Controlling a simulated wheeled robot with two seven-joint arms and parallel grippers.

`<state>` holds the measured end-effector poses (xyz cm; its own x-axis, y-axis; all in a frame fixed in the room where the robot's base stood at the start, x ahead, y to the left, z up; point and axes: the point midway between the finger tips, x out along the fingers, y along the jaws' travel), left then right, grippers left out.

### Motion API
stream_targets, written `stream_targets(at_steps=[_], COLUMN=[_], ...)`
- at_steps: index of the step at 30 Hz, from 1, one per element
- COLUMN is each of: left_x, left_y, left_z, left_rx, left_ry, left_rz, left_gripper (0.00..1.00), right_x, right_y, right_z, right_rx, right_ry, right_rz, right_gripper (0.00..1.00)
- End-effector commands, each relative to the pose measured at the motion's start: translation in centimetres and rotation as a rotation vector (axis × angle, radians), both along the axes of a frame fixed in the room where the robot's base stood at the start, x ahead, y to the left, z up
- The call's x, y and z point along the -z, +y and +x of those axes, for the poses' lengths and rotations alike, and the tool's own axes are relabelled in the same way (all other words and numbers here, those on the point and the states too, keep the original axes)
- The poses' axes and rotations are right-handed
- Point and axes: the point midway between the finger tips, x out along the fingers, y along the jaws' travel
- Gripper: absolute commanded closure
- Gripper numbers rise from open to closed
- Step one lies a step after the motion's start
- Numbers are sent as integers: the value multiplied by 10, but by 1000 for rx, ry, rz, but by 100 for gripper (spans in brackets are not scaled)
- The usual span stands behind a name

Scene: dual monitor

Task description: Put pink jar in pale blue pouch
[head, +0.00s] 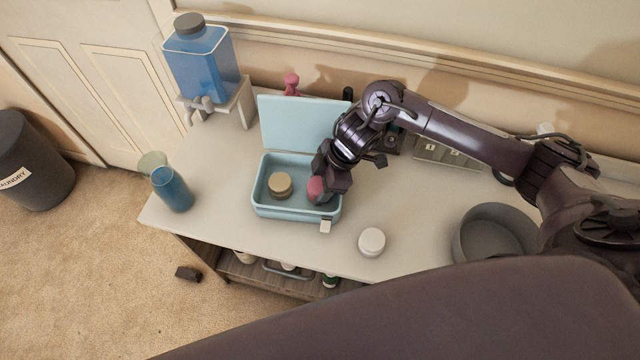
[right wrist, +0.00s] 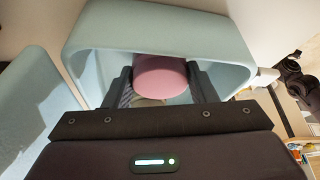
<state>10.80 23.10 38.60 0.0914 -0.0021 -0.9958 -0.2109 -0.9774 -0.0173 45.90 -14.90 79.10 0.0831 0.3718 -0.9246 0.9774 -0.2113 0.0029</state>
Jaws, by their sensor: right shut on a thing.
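The pale blue pouch (head: 262,208) stands open on the table in the head view, its lid raised at the back. It also shows in the right wrist view (right wrist: 150,22). The pink jar (head: 316,189) is at the right side of the pouch, within its walls as seen from above. My right gripper (head: 322,190) is shut on the pink jar, which shows between the two fingers in the right wrist view (right wrist: 160,76). I cannot tell whether the jar touches the pouch floor. A jar with a tan lid (head: 280,185) sits in the left part of the pouch. My left gripper is not in view.
A white jar (head: 371,242) stands right of the pouch near the table's front edge. A grey bowl (head: 494,235) is farther right. Blue glasses (head: 171,188) and a blue drink dispenser (head: 202,65) are at left. A pink figure (head: 291,84) stands behind the lid.

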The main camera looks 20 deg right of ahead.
Motion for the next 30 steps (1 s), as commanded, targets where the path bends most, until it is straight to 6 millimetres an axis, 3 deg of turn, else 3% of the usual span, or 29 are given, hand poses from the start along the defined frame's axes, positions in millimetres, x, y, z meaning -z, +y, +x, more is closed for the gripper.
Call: stream_targets(at_steps=[13, 14, 18, 30], left_x=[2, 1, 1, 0], left_y=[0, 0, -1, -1], left_z=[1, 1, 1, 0], left_rx=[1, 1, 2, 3], left_ry=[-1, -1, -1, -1], left_rz=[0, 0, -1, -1], left_gripper=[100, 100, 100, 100], right_x=[8, 7, 7, -2], right_y=[0, 0, 0, -2], right_z=[1, 1, 1, 0], right_rx=[1, 1, 0, -1], right_ry=[-1, -2, -1, -4], right_rz=[1, 1, 1, 0], right_gripper=[72, 45, 27, 27])
